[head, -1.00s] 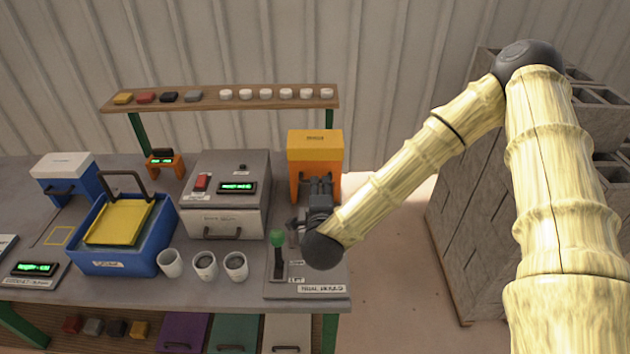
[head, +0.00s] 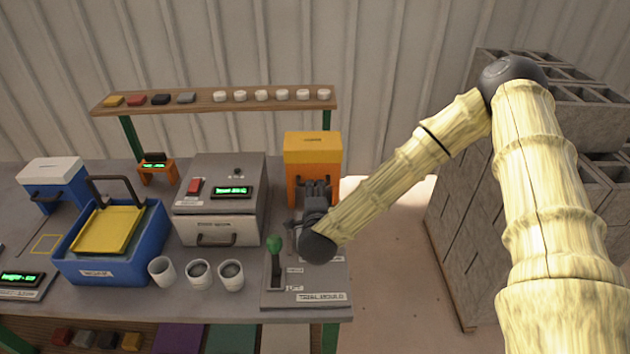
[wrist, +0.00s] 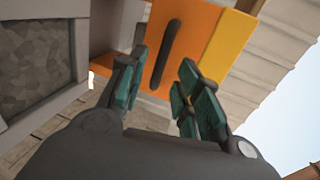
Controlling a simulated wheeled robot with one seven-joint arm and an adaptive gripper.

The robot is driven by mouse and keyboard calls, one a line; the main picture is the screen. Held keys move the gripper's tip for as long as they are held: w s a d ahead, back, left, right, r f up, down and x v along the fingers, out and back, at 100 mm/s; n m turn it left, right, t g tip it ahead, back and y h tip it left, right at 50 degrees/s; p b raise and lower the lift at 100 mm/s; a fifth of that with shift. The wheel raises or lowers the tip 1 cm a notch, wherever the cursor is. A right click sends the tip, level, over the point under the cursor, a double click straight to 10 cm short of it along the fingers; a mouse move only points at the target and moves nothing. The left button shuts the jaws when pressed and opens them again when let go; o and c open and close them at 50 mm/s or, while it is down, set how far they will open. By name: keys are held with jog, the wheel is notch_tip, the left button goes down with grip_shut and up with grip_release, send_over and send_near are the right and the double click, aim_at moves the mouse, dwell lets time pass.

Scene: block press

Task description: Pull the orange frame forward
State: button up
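The orange frame (head: 294,170) is an upright orange box with a yellow-orange top, at the back right of the bench. In the wrist view its orange front (wrist: 183,50) carries a dark vertical bar handle (wrist: 166,53). My gripper (head: 314,186) is right in front of it. In the wrist view the two teal-padded fingers are apart, one on each side of the handle's lower end, with a gap between them. They look empty, and I cannot tell whether they touch the orange front. In the head view my gripper hides the lower front of the frame.
A grey press box (head: 218,200) stands left of the frame. A green-knobbed lever (head: 274,262) rises from a plate in front of my gripper. White cups (head: 199,273), a blue bin (head: 110,245) and a shelf (head: 215,99) lie further left. Grey blocks (head: 465,190) are stacked at right.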

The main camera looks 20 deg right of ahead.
aim_at(315, 184)
jog(key=shift+p+x, duration=0.9)
jog(key=shift+x, duration=1.75)
grip_shut()
